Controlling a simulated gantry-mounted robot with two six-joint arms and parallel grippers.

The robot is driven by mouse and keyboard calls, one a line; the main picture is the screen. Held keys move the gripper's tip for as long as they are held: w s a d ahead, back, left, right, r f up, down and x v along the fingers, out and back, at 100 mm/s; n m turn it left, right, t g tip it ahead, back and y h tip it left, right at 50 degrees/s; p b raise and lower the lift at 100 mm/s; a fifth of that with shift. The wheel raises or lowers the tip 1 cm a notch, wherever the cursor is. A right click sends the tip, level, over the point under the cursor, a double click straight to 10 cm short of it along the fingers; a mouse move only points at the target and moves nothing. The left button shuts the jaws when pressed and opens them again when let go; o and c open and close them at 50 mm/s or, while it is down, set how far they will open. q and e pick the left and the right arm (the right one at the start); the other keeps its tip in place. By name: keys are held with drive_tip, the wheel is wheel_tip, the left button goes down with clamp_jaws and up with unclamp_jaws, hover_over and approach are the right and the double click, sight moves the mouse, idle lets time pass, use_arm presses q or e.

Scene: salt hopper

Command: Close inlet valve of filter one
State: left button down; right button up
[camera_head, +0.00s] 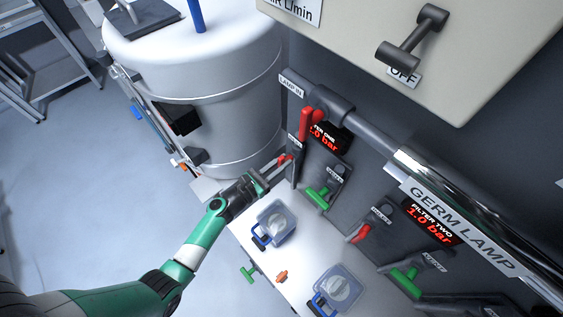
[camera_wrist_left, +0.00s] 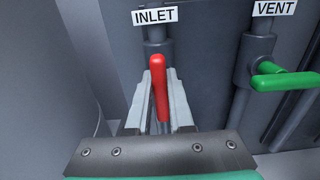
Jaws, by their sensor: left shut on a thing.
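The filter one inlet valve has a red lever handle, which shows in the left wrist view (camera_wrist_left: 159,88) under a label reading INLET (camera_wrist_left: 155,16). My left gripper (camera_head: 281,166) is shut on this red handle (camera_head: 285,158) in the head view, left of and below the filter one display (camera_head: 325,138). In the left wrist view my left gripper (camera_wrist_left: 160,98) has one finger on each side of the handle. My right gripper is not in view.
A green vent handle (camera_wrist_left: 285,81) is right of the inlet. Another red lever (camera_head: 311,123) sits above on the LAMP IN pipe. Filter two's red (camera_head: 360,234) and green (camera_head: 404,281) handles are lower right. A white tank (camera_head: 205,90) stands left of the panel.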

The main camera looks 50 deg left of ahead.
use_arm(q)
drive_tip(key=shift+f+m, duration=0.1)
drive_tip(key=shift+m, duration=0.3)
drive_tip(key=m+b, duration=0.2)
drive_tip(key=m, duration=0.1)
drive_tip(key=shift+d+f, duration=0.1)
drive_tip(key=shift+d, duration=0.05)
drive_tip(key=m+b, duration=0.2)
drive_tip(key=m, duration=0.3)
drive_tip(key=shift+d+f+b, duration=0.1)
drive_tip(key=shift+d+b, duration=0.05)
drive_tip(key=shift+b, duration=0.25)
drive_tip(key=m+b, duration=0.2)
drive_tip(key=m, duration=0.3)
drive_tip(key=shift+d+f+b, duration=0.1)
drive_tip(key=shift+f+b, duration=0.05)
drive_tip(key=shift+b, duration=0.2)
drive_tip(key=shift+m+b, duration=0.75)
drive_tip(key=shift+m, duration=0.95)
drive_tip(key=c, duration=0.8)
unclamp_jaws()
